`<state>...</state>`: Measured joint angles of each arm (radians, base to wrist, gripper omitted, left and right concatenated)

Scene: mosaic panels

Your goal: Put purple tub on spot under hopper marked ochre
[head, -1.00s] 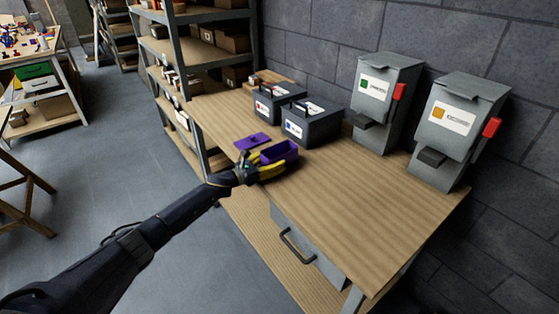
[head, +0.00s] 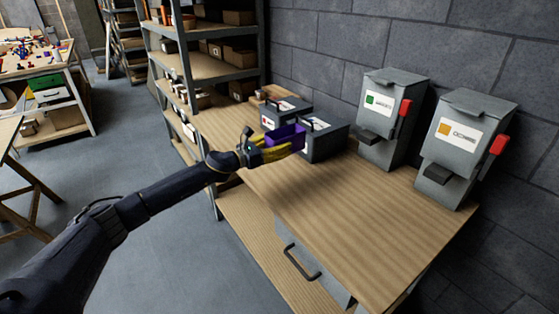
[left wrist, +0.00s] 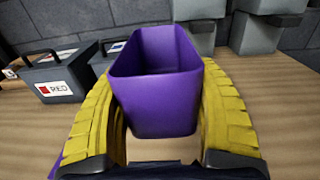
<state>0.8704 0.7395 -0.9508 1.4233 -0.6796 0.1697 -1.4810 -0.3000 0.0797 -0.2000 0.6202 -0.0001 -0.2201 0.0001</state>
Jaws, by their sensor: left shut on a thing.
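My left gripper (head: 272,150) is shut on the purple tub (head: 290,138) and holds it above the bench, in front of the dark boxes. In the left wrist view the open, empty-looking tub (left wrist: 155,100) sits upright between the yellow fingers (left wrist: 163,125). The hopper with the ochre square on its label (head: 462,145) stands at the far right of the bench against the wall. A dark ledge (head: 437,174) juts out low on its front. The spot under it is not clearly visible. My right gripper is not in view.
A hopper with a green label (head: 390,115) stands left of the ochre one. Two dark handled boxes stand behind the tub; one reads RED (left wrist: 60,78). The wooden bench top (head: 350,220) is clear at the front and right. A shelf unit (head: 205,65) stands at the left.

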